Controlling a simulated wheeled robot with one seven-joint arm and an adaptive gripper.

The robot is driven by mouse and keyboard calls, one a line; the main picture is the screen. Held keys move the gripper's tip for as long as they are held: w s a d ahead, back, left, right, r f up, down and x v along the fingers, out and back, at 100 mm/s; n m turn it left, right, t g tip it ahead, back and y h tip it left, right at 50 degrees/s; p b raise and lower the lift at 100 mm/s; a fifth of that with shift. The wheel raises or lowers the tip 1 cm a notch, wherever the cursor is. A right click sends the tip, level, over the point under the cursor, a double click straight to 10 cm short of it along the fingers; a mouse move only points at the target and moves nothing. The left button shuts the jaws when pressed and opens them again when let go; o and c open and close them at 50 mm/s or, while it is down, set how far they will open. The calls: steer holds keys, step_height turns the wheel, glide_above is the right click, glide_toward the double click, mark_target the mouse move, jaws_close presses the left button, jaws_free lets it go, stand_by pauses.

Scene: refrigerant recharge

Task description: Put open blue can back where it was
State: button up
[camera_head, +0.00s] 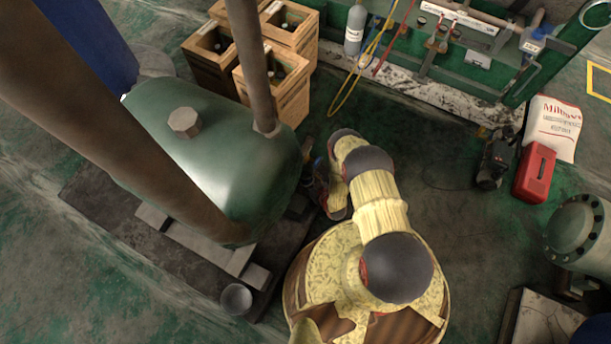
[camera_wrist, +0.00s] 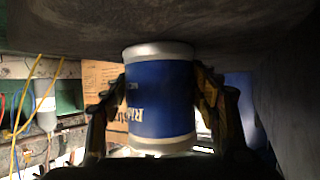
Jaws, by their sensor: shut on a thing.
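A blue can (camera_wrist: 161,98) with pale bands at both ends fills the middle of the wrist view. Its white lettering appears upside down there. My gripper (camera_wrist: 161,84) is shut on the can, with one finger against each side. The can's upper end in the picture meets the edge of a dark grey surface (camera_wrist: 90,32); I cannot tell whether they touch. Whether the can is open does not show. In the head view my gripper is low beside the green tank, largely covered by my arm, and I cannot make out the can.
The green tank (camera_head: 190,140) on a dark slab (camera_head: 95,205) stands close left of my arm. Wooden crates (camera_head: 278,90) stand behind. A workbench (camera_head: 440,75) with hoses is at the back. A red canister (camera_head: 536,172) is at right; floor between is mostly clear.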

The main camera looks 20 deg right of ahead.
mark_target(310, 180)
steer(key=o, duration=1.2)
steer(key=shift+s+r, duration=0.2)
steer(key=shift+s, duration=0.05)
steer(key=p+v, duration=0.3)
steer(key=v, duration=0.3)
steer(key=shift+d+r, duration=0.1)
steer(key=shift+d, duration=0.05)
steer(key=shift+s+r, duration=0.1)
steer(key=shift+s, duration=0.35)
